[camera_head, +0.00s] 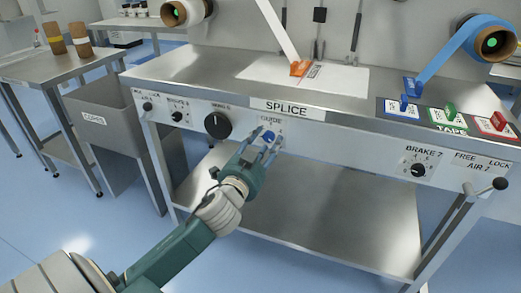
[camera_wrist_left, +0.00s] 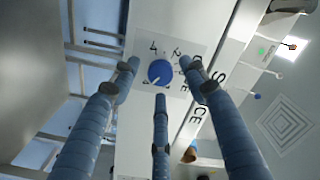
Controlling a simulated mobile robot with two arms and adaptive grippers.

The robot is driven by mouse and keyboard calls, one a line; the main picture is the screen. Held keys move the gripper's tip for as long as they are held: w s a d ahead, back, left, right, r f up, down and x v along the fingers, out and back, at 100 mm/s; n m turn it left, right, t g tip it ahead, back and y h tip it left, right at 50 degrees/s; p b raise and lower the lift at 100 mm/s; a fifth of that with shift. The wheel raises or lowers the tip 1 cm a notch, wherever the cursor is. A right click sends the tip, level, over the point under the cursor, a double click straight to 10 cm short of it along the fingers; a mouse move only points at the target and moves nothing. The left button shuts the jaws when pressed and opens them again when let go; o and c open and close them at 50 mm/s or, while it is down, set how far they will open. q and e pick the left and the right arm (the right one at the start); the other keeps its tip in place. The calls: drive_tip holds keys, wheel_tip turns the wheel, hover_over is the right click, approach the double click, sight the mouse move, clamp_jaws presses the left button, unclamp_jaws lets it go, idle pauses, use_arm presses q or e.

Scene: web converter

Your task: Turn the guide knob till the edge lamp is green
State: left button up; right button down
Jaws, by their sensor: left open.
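The blue guide knob (camera_head: 268,137) is on the bench's front panel, under the GUIDE label. In the left wrist view the knob (camera_wrist_left: 161,73) carries a white pointer line towards its lower left, on a plate with numbers. My left gripper (camera_head: 264,144) is at the panel with its three fingers spread. In the wrist view the gripper (camera_wrist_left: 161,80) has fingertips left, right and below the knob, with gaps visible; contact cannot be told. A small green spot (camera_wrist_left: 262,50) shows at the right there; I cannot tell whether it is the edge lamp. My right gripper is out of view.
A larger black knob (camera_head: 218,124) sits left of the guide knob, with smaller knobs further left. The SPLICE label (camera_head: 287,108) is just above. The brake knob (camera_head: 418,170) and a lever (camera_head: 484,189) are at the right. A grey bin (camera_head: 98,122) stands left.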

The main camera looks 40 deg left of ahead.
use_arm(q)
drive_tip(key=v, duration=1.1)
drive_tip(key=shift+s, duration=0.35)
drive_tip(key=shift+d, duration=0.15)
idle(0.4)
